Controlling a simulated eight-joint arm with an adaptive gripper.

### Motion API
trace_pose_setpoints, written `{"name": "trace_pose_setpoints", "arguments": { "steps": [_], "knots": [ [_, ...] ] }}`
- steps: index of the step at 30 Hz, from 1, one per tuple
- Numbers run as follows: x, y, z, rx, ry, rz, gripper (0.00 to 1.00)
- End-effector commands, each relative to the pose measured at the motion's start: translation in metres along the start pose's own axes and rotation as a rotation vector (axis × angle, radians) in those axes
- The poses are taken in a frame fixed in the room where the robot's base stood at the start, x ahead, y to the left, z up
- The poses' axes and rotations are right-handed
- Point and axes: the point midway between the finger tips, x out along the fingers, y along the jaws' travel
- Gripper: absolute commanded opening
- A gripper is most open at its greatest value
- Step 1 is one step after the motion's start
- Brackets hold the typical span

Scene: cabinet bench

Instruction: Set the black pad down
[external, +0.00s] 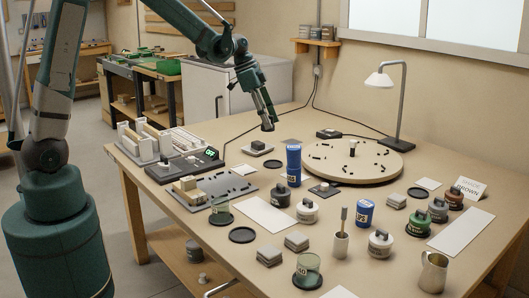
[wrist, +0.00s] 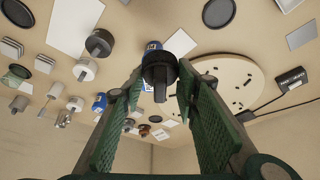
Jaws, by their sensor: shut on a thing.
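My gripper (external: 266,118) is above the back-left part of the bench, pointing down, clear of the bench top. In the wrist view my gripper (wrist: 160,82) has its two green-padded fingers on either side of a dark round piece with a stem, the black pad (wrist: 159,68). The pad is held at the fingertips by its stem. In the external view it is only a small dark shape at the fingertips, and its underside is hidden.
A tall blue container (external: 293,165) stands right of and below my gripper. A round wooden board (external: 352,160) and a lamp (external: 391,100) stand to the right. Jars and cups crowd the front.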

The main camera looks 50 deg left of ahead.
Motion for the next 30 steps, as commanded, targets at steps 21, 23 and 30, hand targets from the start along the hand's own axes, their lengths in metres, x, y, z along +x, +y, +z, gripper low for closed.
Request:
{"name": "trace_pose_setpoints", "arguments": {
  "steps": [21, 23, 30],
  "knots": [
    [0.061, -0.03, 0.065, -0.074, 0.001, -0.031, 0.21],
    [0.069, -0.029, 0.068, -0.074, 0.001, -0.031, 0.21],
    [0.086, -0.029, 0.075, -0.074, 0.001, -0.03, 0.21]
  ]
}}
